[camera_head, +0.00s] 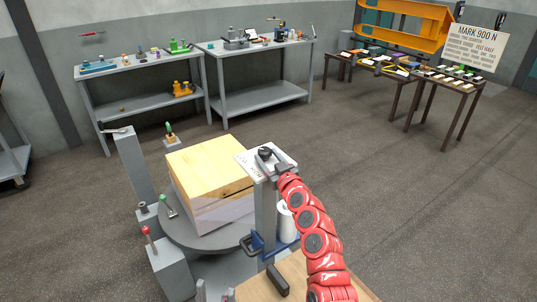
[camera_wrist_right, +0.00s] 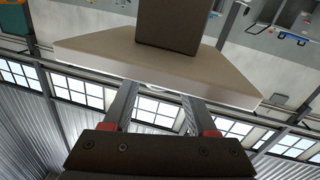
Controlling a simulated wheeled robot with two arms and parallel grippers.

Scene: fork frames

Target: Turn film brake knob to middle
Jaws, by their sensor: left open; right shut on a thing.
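The film brake knob (camera_head: 265,153) is small and black, on top of a pale plate (camera_head: 247,157) that crowns a grey upright post. My right gripper (camera_head: 279,168) has come over the plate's right edge and is shut on the knob. In the right wrist view, two grey fingers (camera_wrist_right: 158,106) run to the pale plate (camera_wrist_right: 90,52); a dark block (camera_wrist_right: 170,22) stands in front of it. The finger contact is hidden there, and I cannot read the knob's exact angle. My left gripper is not in view.
A wooden box (camera_head: 208,160) stands on a round grey turntable (camera_head: 185,238) left of the post. A white roll (camera_head: 287,224) stands by the post. A red-knobbed lever (camera_head: 147,233) is at lower left. Benches (camera_head: 262,98) with parts stand behind. Open floor (camera_head: 430,210) is at right.

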